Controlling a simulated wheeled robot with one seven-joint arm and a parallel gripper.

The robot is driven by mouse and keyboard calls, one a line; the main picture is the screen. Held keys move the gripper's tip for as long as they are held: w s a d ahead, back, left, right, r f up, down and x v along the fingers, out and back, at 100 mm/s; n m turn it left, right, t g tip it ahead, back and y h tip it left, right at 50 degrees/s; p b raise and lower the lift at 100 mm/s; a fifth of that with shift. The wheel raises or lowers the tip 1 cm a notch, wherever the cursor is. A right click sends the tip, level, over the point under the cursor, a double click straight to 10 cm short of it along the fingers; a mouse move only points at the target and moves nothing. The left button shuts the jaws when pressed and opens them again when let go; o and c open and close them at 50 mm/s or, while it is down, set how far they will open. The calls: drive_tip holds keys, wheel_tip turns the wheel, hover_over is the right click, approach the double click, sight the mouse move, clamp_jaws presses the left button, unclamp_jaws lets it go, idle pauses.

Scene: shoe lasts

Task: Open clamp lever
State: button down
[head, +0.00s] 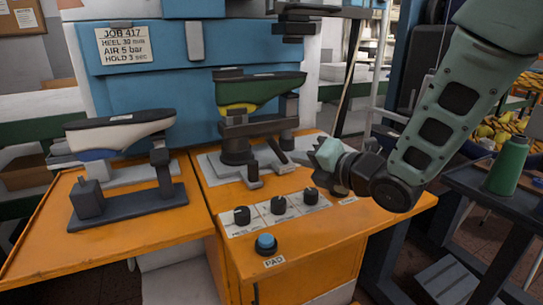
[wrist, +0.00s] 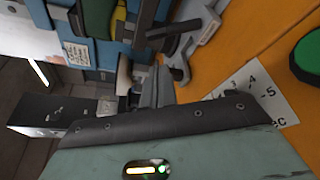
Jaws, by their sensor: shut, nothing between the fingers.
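A green and yellow shoe on a last (head: 250,90) sits upside down on the dark stand of the orange and blue press. At the foot of that stand, a dark lever-like part (head: 253,172) rises from the grey base plate; I take it for the clamp lever, though its exact position is hard to tell. My gripper (head: 298,157) is shut and empty, just right of the stand's foot, pointing left.
Several black knobs (head: 279,204) and a blue-topped PAD button (head: 266,243) are on the orange front panel. A second shoe last (head: 120,132) stands on the left orange table (head: 50,250). A green thread cone (head: 508,165) stands on a dark table at right.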

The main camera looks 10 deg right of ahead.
sight(277, 150)
drive_tip(key=x, duration=1)
drive_tip(key=shift+p, duration=0.3)
drive_tip(key=shift+w+d, duration=0.1)
drive_tip(key=shift+d, duration=0.05)
drive_tip(key=shift+d+r+m+b, duration=0.1)
drive_tip(key=shift+m+b, duration=0.25)
drive_tip(key=shift+m, duration=0.05)
